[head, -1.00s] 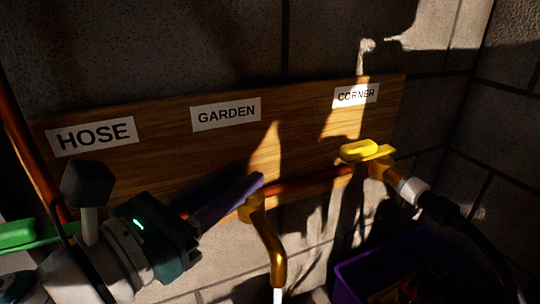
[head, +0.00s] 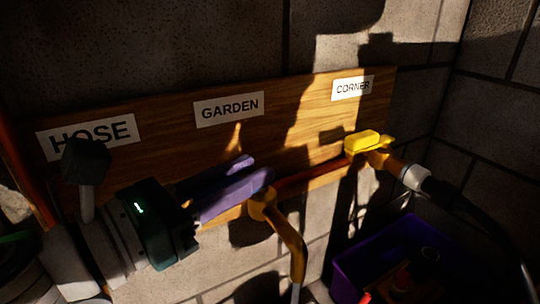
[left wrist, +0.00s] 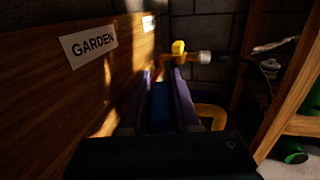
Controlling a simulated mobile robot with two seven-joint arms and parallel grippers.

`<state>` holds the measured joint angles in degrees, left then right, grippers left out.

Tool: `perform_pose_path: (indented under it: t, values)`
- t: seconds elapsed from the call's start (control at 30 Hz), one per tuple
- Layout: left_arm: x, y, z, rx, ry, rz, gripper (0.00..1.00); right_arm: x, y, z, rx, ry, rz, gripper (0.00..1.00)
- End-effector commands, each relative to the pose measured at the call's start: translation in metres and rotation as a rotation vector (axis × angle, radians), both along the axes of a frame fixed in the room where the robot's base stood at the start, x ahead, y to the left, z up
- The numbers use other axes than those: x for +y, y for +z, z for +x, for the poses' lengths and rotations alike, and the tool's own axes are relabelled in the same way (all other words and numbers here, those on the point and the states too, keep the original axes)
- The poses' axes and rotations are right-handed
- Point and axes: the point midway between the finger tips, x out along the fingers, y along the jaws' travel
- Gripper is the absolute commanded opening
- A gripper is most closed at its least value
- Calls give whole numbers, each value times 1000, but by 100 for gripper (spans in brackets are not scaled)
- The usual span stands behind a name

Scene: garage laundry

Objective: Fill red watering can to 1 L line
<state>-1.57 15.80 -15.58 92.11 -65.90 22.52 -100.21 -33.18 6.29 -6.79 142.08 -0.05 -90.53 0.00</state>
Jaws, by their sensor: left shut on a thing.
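My left gripper (head: 252,172) has a dark body and two long purple fingers. In the left wrist view its fingers (left wrist: 162,85) are shut on a blue handle (left wrist: 162,106) between them. This is at the brass tap (head: 262,204) below the GARDEN label (head: 229,109); the fingers mostly hide the handle in the head view. The tap's curved spout (head: 289,238) points down, with a pale tip or thin stream below it; I cannot tell which. A red object (head: 402,280) shows dimly in a purple tub (head: 345,268); I cannot tell whether it is the watering can. The 1 L line is not visible.
A yellow-handled tap (head: 362,142) under the CORNER label (head: 352,88) has a black hose (head: 470,206) attached. A copper pipe (head: 312,179) runs along the wooden board (head: 300,110). The HOSE label (head: 86,137) is at left, partly behind my arm. Block walls close the right corner.

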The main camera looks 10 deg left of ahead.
Motion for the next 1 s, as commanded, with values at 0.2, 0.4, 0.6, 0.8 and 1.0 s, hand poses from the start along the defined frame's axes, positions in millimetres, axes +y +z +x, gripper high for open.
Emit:
perform_pose_path:
  t: [0.2,0.4,0.6,0.8,1.0]
  values:
    - [-4,-3,-3,7,-11,-1,32,-2,0,0,1,6,-7,50]
    - [-4,-2,-3,6,-11,-1,55,-3,0,-1,1,11,-13,50]
    - [-4,-2,-3,5,-12,-1,60,-3,0,-1,1,11,-13,50]
    - [-4,-2,-3,5,-12,-1,60,-3,0,-1,2,11,-11,50]
    - [-6,-1,-4,4,13,-4,60,-2,3,-1,1,8,-7,50]
